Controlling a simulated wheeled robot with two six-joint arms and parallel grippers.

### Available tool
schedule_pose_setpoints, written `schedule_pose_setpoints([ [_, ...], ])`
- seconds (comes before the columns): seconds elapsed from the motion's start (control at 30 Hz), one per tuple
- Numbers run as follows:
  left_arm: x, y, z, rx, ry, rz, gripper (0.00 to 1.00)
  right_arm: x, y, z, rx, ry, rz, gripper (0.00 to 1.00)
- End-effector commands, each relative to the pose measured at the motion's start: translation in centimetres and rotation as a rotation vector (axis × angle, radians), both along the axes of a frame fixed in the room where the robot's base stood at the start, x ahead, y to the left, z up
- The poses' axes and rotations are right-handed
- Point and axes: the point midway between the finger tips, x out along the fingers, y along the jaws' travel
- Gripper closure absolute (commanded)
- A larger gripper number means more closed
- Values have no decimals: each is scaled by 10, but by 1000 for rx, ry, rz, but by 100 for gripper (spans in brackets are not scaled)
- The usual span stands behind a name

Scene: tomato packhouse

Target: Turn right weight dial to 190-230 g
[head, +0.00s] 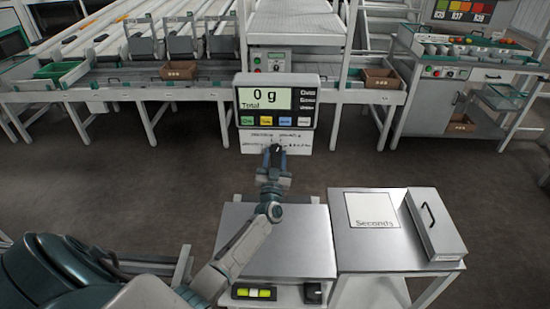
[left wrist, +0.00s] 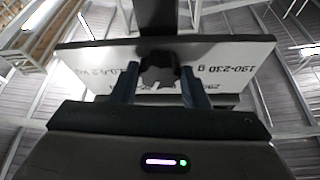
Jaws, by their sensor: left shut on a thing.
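The weight dial is a small dark knob (head: 276,148) on a white label panel (head: 305,150) under the scale display (head: 277,100), which reads 0 g Total. My left gripper (head: 272,161) reaches up to the panel from below and is shut on the dial. In the left wrist view, the fingers (left wrist: 159,78) stand on both sides of the dark dial (left wrist: 159,57). The panel there (left wrist: 225,55) appears upside down, with "190-230 g" printed at the right. The fingers hide much of the dial, so I cannot tell where it points. My right gripper is not in view.
Below the display stands a steel-topped table (head: 300,240) with a level vial (head: 252,293) at its front. To its right is a steel table with a white "Seconds" plate (head: 374,212) and a handled metal box (head: 435,222). Conveyors and crates stand behind, with open floor between.

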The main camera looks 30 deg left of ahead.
Motion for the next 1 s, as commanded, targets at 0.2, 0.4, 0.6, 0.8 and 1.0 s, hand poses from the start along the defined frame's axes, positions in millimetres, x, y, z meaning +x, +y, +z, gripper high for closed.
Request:
schedule_pose_setpoints([
  [0.2,1,-1,0,-67,-41,0,82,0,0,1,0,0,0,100],
  [0.4,2,-3,0,-192,-115,0,82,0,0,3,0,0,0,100],
  [0.6,3,-5,0,-353,-214,0,82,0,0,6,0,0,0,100],
  [0.8,4,-7,1,-515,-314,1,82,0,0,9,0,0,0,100],
  [1.0,5,-8,2,-678,-414,1,82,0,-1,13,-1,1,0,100],
])
